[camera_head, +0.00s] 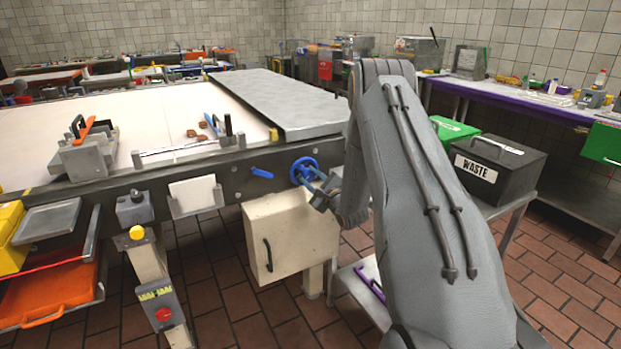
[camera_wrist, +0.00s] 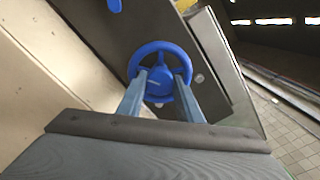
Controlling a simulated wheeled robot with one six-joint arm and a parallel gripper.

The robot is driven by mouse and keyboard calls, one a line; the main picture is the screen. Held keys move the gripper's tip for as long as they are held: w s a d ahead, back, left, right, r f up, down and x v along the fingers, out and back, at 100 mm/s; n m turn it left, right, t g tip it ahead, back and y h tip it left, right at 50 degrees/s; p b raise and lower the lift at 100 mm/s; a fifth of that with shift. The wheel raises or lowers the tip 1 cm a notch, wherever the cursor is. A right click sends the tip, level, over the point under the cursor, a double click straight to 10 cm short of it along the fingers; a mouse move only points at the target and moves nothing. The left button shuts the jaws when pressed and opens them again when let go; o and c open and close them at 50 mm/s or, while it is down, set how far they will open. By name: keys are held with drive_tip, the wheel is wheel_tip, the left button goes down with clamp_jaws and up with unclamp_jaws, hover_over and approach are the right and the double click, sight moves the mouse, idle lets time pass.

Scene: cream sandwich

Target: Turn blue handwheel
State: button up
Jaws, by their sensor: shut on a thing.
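The blue handwheel (camera_head: 303,169) is mounted on the dark side rail of the long table. My gripper (camera_head: 318,188) is at the wheel, reaching it from the right and in front. In the wrist view the handwheel (camera_wrist: 160,62) is in the middle, with its round hub facing the camera. The two fingers of my gripper (camera_wrist: 160,93) lie on either side of the hub, inside the rim, and are shut on the wheel. The fingertips' exact contact with the hub is partly hidden.
A small blue lever (camera_head: 262,173) sits on the rail left of the wheel. A cream cabinet (camera_head: 290,240) with a dark handle hangs below. The black WASTE bin (camera_head: 500,168) stands on a side table to the right of my arm. Brick floor (camera_head: 560,285) shows at right.

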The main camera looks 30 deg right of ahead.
drive_tip(key=shift+f+m, duration=0.1)
drive_tip(key=shift+m, duration=0.3)
drive_tip(key=o, duration=1)
drive_tip(key=shift+o, duration=0.2)
drive_tip(key=s, duration=0.8)
drive_tip(key=shift+d+b, duration=0.15)
drive_tip(key=shift+b, duration=0.2)
drive_tip(key=shift+w, duration=0.1)
